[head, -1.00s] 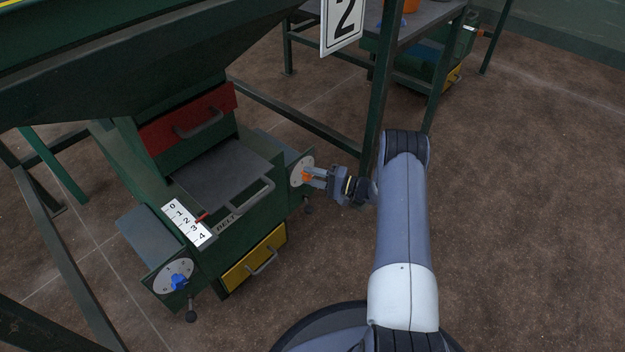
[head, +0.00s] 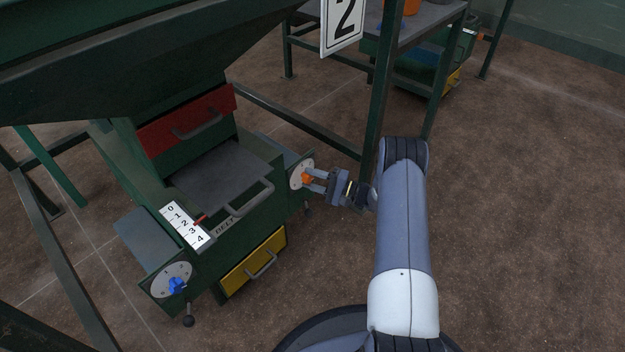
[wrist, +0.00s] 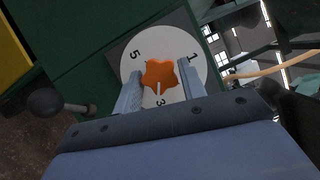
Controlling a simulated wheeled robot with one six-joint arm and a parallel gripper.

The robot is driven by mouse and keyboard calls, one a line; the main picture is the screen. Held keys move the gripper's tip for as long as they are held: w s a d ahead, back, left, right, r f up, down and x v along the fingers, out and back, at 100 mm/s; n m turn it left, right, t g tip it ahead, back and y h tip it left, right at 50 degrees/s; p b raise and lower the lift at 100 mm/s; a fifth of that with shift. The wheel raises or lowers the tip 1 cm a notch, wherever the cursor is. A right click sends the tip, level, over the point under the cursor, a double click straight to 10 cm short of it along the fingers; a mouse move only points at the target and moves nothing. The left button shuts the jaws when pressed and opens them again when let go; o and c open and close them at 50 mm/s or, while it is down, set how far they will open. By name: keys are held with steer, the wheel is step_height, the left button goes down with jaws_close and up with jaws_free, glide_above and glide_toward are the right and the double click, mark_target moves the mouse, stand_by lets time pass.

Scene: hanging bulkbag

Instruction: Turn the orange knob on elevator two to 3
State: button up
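The orange knob (head: 307,177) sits on a round white dial (head: 297,172) on the right side of the green machine. In the wrist view the knob (wrist: 160,72) shows large, and its white mark points at the 3 on the dial (wrist: 160,45). The 5 and the 1 are also readable. My gripper (head: 316,181) faces the dial. In the wrist view its two fingers (wrist: 160,84) stand apart, one on each side of the knob, with a narrow gap to it. A sign with a 2 (head: 344,22) hangs above, behind the machine.
A blue knob (head: 177,285) on another dial and a black ball lever (head: 188,321) are at the machine's front left. A 0 to 4 scale (head: 186,225), a red drawer (head: 187,120) and a yellow drawer (head: 252,262) are between. A green post (head: 378,110) stands behind my arm. Floor at right is clear.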

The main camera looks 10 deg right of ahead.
steer(key=o, duration=0.3)
steer(key=shift+o, duration=0.2)
steer(key=p+v, duration=0.2)
steer(key=v, duration=0.8)
steer(key=shift+s+d+p, duration=0.2)
steer(key=shift+d+p, duration=0.15)
steer(key=shift+a, duration=0.1)
steer(key=b+x, duration=0.2)
steer(key=x, duration=0.9)
steer(key=shift+b, duration=0.4)
steer(key=shift+n, duration=0.3)
steer(key=shift+s, duration=0.1)
